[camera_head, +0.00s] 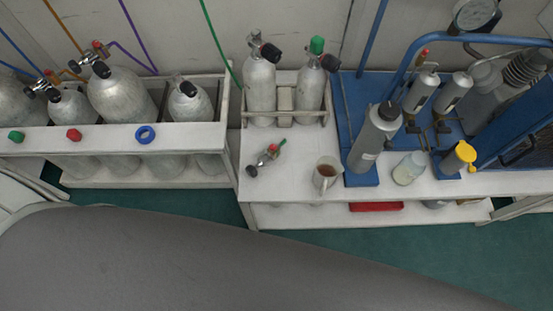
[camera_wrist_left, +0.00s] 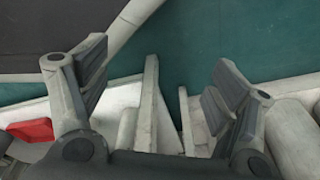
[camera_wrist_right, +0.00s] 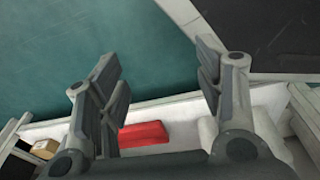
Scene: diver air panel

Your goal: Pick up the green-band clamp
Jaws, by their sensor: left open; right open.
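A small metal clamp (camera_head: 266,158) with a green part at its upper right, a red part and a black knob lies on the white bench top in the head view. It looks like the green-band clamp, though the band is too small to make out. My left gripper (camera_wrist_left: 160,65) shows in its wrist view, open and empty, above floor and shelf edges. My right gripper (camera_wrist_right: 157,60) shows in its wrist view, open and empty, above the floor and lower shelf. Neither gripper shows in the head view, and the clamp shows in neither wrist view.
Two upright cylinders (camera_head: 261,85) stand in a rack behind the clamp. A beaker of brown liquid (camera_head: 325,174) is to its right, near a grey bottle (camera_head: 374,140). A cylinder rack (camera_head: 190,135) stands left. A red tray (camera_head: 376,207) lies on the lower shelf.

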